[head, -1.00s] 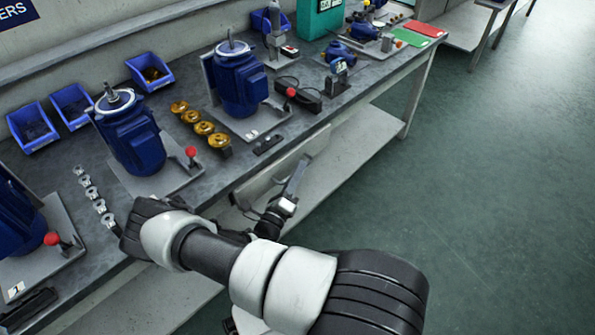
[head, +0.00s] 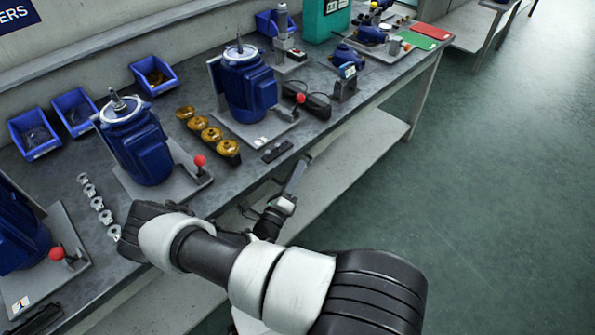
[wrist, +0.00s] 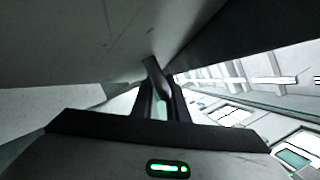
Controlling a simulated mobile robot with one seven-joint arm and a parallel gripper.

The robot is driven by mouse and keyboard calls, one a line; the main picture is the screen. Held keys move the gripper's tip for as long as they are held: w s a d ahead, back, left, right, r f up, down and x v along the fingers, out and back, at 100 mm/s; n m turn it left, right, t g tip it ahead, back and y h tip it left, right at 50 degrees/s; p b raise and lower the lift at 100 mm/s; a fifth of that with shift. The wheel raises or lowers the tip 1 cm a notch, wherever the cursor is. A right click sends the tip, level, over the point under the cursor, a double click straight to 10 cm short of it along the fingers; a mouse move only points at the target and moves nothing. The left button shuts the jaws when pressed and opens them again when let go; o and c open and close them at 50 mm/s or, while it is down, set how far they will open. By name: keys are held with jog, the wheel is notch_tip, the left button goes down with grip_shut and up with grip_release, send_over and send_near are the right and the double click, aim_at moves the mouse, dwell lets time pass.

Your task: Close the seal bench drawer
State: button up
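The seal bench (head: 225,193) runs diagonally across the head view. In that view no drawer front stands out clearly from under its front edge; my arm covers part of that stretch. My gripper (head: 303,163) is at the bench's front edge, just below the top, near a small black strip. In the wrist view the gripper's two dark fingers (wrist: 153,66) come together at the tips with nothing seen between them. A large grey surface (wrist: 85,45) lies close above and ahead of them; I cannot tell whether it is the drawer or the bench's underside.
Blue pump motors (head: 247,85) stand on plates with red-knobbed levers (head: 199,161). Brass parts (head: 211,134), metal rings (head: 97,203) and blue bins (head: 153,75) are on the top. A lower shelf (head: 360,150) runs beneath. The green floor (head: 480,200) at right is clear.

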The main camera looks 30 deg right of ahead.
jog(key=p+v, duration=0.1)
jog(key=v, duration=1.6)
jog(key=shift+a, duration=0.2)
jog(key=shift+s, duration=0.15)
